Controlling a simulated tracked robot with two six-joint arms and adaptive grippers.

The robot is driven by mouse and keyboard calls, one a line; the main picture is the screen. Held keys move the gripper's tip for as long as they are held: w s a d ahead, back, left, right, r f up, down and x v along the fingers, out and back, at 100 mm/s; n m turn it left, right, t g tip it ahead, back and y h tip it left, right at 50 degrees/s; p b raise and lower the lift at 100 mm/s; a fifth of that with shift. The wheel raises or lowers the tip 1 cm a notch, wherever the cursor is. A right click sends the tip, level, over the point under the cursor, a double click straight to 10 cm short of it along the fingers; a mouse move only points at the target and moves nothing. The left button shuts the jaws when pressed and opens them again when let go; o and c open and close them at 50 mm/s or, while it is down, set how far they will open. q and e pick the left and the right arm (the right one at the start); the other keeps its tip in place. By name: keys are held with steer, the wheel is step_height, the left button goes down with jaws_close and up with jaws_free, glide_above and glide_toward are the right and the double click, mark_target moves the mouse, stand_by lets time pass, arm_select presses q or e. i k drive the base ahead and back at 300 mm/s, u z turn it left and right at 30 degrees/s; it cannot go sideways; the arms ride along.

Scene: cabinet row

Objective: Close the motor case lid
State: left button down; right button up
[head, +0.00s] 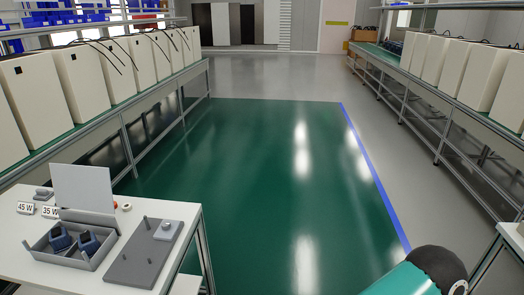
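The motor case (76,257) is a grey open box on the white table at the lower left. Its lid (84,188) is a flat pale panel that stands about upright at the back of the case, so the case is open. Two dark blue motors, a left one (60,238) and a right one (89,243), sit inside the case. Neither of my grippers shows in the head view.
A grey plate with pegs (130,268) lies right of the case on the white table (187,212). Labels reading 45 W (25,208) and 35 W (50,211) stand left of the lid. The green floor (260,180) is clear between benches with white cabinets.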

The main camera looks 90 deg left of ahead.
mark_target(84, 188)
steer(key=z, duration=0.1)
steer(key=i, duration=1.75)
steer(key=u, duration=1)
steer(key=i, duration=0.15)
steer(key=u, duration=1.5)
steer(key=i, duration=0.15)
steer(key=u, duration=2.25)
steer(key=i, duration=1.05)
steer(key=z, duration=0.65)
